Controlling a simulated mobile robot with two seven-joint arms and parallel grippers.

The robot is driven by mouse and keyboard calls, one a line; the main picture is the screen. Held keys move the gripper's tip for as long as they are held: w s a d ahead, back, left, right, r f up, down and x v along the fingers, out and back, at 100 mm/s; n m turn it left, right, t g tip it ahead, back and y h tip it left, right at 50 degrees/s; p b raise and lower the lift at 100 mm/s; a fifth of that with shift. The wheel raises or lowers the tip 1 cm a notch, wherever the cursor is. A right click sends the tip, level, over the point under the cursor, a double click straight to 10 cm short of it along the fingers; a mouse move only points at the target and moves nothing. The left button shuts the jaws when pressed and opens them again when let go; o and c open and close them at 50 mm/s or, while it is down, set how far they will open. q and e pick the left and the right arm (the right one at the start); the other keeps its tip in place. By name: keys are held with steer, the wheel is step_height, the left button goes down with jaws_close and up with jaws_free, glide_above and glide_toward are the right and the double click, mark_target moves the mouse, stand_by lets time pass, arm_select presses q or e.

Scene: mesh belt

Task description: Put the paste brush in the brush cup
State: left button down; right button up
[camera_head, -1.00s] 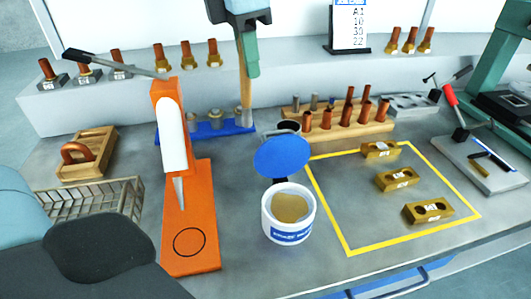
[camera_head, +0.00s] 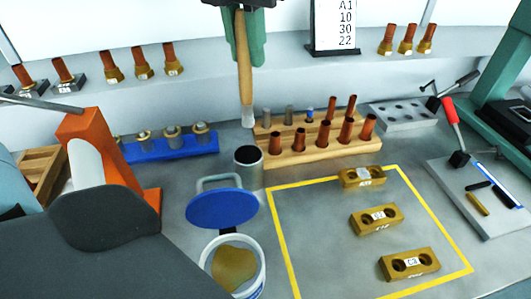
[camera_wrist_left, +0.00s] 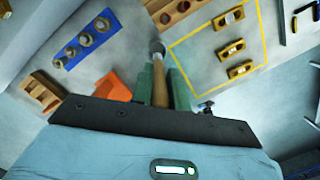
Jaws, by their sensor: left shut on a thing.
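My left gripper (camera_head: 243,22) is at the top middle of the head view, shut on the wooden handle of the paste brush (camera_head: 243,68). The brush hangs upright with its pale bristles down. The brush cup (camera_head: 247,172), a dark grey cylinder with an open top, stands on the bench just below the bristles in the picture. The bristles show a little above its rim, apart from it. In the left wrist view the green fingers (camera_wrist_left: 163,90) flank the handle (camera_wrist_left: 160,92), with the cup's round mouth (camera_wrist_left: 156,47) beyond the brush end. My right gripper is not seen.
A wooden block (camera_head: 330,152) with copper tips stands just right of the cup. A blue rack (camera_head: 170,148) is to its left. A white paste tub (camera_head: 258,284) with raised blue lid (camera_head: 222,209) is in front. A yellow-outlined area (camera_head: 283,240) holds brass blocks.

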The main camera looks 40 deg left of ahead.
mark_target(247, 106)
arm_select(q)
steer(key=shift+s+f, duration=0.1)
steer(key=shift+s, duration=0.1)
step_height(247, 106, down, 5)
steer(key=shift+s+f, duration=0.1)
steer(key=shift+f, duration=0.4)
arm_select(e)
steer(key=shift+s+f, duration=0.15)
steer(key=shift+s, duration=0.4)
arm_select(q)
steer(key=shift+f, duration=0.15)
step_height(247, 106, down, 4)
steer(key=shift+r, duration=0.25)
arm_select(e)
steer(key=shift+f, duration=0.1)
